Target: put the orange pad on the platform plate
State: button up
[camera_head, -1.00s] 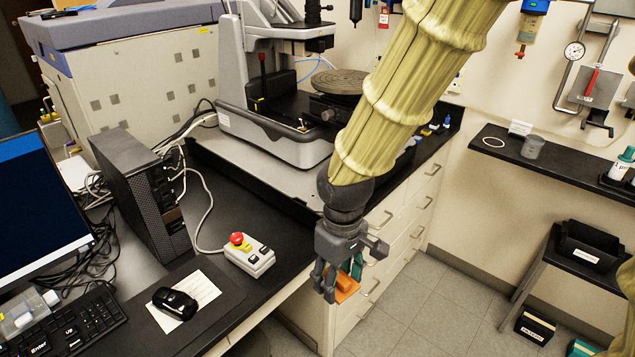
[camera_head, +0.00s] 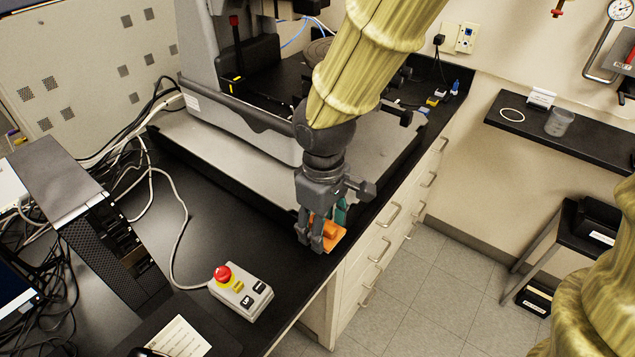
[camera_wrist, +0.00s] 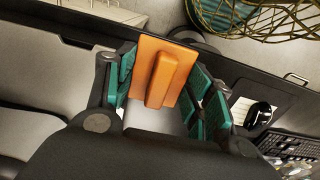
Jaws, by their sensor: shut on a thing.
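The orange pad (camera_head: 335,240) is a flat square with a raised bar-shaped grip; it also shows in the wrist view (camera_wrist: 151,52). The profiler's grey base plate (camera_head: 215,150) lies under the instrument.
A control box (camera_head: 240,292) with a red button sits on the black bench at the front left. A computer tower (camera_head: 85,205) and cables stand left. Small blocks (camera_head: 436,98) lie at the bench's far right. Bare bench lies between the box and the profiler.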

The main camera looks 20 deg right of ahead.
jog(key=w+d+p, duration=0.1)
jog(key=w, duration=0.4)
jog(key=w+d+f+p, duration=0.1)
jog(key=w+p, duration=0.1)
jog(key=w, duration=0.3)
jog(key=w+d+p, duration=0.2)
jog(key=w, duration=0.3)
jog(key=shift+f, duration=0.2)
jog(key=shift+f+p, duration=1)
jog(key=shift+f, duration=0.8)
jog(key=shift+f, duration=0.2)
jog(key=o, duration=1.1)
jog(key=shift+c, duration=0.2)
jog(key=shift+r, duration=0.2)
notch_tip(320, 180, up, 12)
jog(key=b, duration=0.3)
